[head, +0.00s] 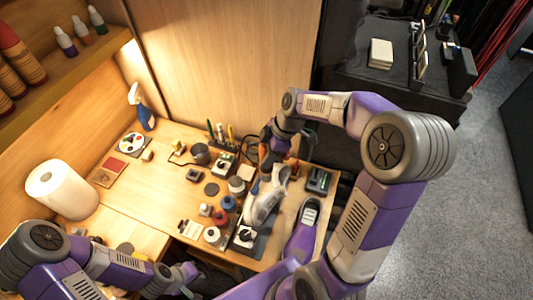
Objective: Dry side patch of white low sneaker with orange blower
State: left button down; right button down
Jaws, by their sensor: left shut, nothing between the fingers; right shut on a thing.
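The white low sneaker (265,205) lies on the right part of the wooden bench, pointing away from the back panel toward the front. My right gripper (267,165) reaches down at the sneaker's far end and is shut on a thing. Orange parts of the blower (293,168) show beside this gripper; most of the blower is hidden by the arm and the sneaker. The side patch is too small to make out. My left gripper (190,272) is shut and empty at the bench's front edge, well away from the sneaker.
The bench (165,185) has free room at its middle left. Several small jars (222,216) crowd the sneaker's left side. A paper roll (62,188) and a blue spray bottle (142,110) stand farther left. A dark cabinet (350,95) is at the back right.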

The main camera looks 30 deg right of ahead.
notch_tip(320, 180, up, 6)
jog(key=p, duration=0.3)
jog(key=shift+f, duration=0.1)
dwell(0.4)
